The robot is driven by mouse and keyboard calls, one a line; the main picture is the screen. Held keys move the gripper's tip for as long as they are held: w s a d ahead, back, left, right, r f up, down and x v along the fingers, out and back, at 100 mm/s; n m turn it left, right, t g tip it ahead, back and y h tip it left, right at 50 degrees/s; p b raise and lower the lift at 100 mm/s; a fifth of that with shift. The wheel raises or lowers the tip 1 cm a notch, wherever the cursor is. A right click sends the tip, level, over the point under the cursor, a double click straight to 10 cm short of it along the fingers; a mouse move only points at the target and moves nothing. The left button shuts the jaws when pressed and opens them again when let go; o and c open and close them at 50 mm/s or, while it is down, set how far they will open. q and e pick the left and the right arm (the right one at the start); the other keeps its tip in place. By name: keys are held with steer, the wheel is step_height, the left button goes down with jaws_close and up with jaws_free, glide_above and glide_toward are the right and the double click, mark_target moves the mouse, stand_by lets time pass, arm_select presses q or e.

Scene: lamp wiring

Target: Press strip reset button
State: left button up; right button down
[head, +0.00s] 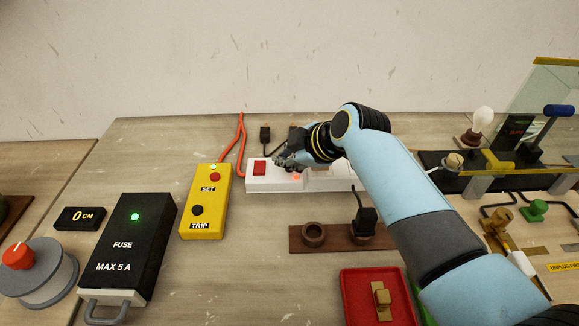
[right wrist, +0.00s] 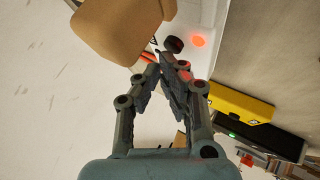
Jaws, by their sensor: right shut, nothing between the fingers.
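In the right wrist view, the shut, empty fingertips (right wrist: 160,58) are near a small dark round button (right wrist: 174,44) next to the glowing red light (right wrist: 198,40). I cannot tell whether they touch it. In the head view the gripper and arm hide part of the strip. My left gripper is out of view.
A yellow SET/TRIP box (head: 205,224) and black fuse box (head: 125,240) stand left of the strip. A brown socket board (head: 300,246) with a black plug (head: 366,221) and a red tray (head: 350,300) lie in front. A tan object (right wrist: 125,25) looms close in the wrist view.

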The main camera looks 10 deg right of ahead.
mark_target(287, 169)
steer(key=shift+f, duration=0.35)
stand_by(0.6)
stand_by(0.3)
steer(key=shift+r+p, duration=0.55)
steer(key=shift+r, duration=0.25)
step_height(287, 169, up, 5)
steer(key=p, duration=0.5)
steer(key=shift+r, duration=0.1)
steer(key=shift+f, duration=0.2)
stand_by(0.3)
